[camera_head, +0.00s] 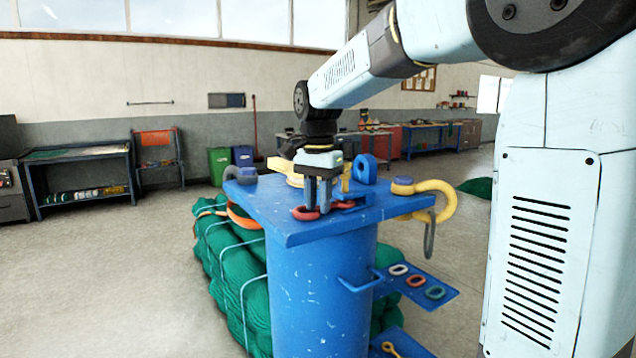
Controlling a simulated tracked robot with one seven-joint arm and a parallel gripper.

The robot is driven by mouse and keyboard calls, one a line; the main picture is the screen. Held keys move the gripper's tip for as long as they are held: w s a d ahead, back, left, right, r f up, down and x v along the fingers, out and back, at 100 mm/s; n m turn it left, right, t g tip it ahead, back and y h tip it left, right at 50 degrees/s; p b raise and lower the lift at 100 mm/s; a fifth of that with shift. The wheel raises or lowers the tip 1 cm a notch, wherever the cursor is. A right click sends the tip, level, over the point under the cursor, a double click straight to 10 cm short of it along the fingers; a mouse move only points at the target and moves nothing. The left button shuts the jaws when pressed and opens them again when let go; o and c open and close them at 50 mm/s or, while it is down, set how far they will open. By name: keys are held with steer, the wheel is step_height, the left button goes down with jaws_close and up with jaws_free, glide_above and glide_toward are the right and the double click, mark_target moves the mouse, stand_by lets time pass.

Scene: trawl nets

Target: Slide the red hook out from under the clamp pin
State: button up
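The red hook (304,213) lies on the blue table top (290,232). Its curved end shows left of my fingertips, and a red part shows again to their right, by a low blue clamp piece (348,205). A yellow upright pin (346,178) stands just behind that; I cannot tell if it is the clamp pin. My gripper (318,207) points straight down with its fingertips at the red hook. A narrow gap shows between the two fingers. I cannot tell whether they press on the hook, and they hide its middle.
A large yellow hook (436,192) hangs off the table's right edge. A lower blue shelf (449,293) carries several rings.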

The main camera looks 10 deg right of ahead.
steer(key=shift+f, duration=0.6)
jaws_close()
